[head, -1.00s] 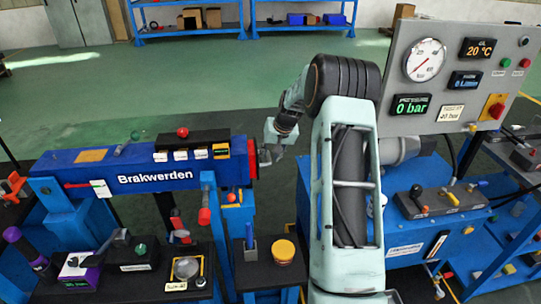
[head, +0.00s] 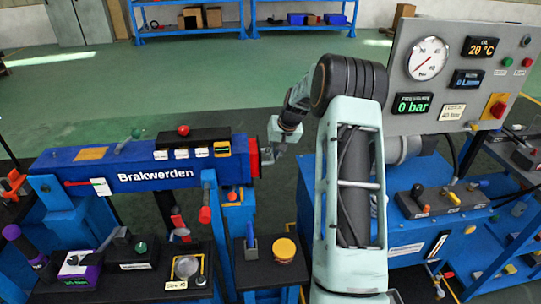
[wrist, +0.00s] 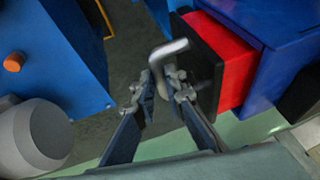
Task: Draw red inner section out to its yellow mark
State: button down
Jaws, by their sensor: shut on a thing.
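The red inner section (wrist: 228,66) sticks a short way out of the end of the blue outer boom (wrist: 285,50) in the wrist view. A dark end plate (wrist: 192,50) with a bent grey handle (wrist: 168,52) is on its end. My gripper (wrist: 158,82) is shut on the handle. In the head view, the blue boom (head: 80,172) lies level, marked "Brakwerden". The red section (head: 254,158) shows as a narrow band at its right end, next to my gripper (head: 268,157). I see no yellow mark on the red part.
A control panel (head: 460,112) with a gauge and a green "0 bar" display stands at the right, above a blue bench (head: 402,185). Black-topped stands with small parts are in front of the boom. Green floor (head: 110,100) lies open behind it.

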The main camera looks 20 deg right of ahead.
jog(key=s+d, duration=0.3)
jog(key=d, duration=0.6)
jog(key=shift+d+b, duration=0.4)
jog(key=shift+b, duration=0.05)
jog(key=shift+w, duration=0.1)
jog(key=c, duration=2.1)
grip_release()
jog(key=shift+o, duration=0.7)
jog(key=shift+a, duration=0.2)
jog(key=v, duration=1.2)
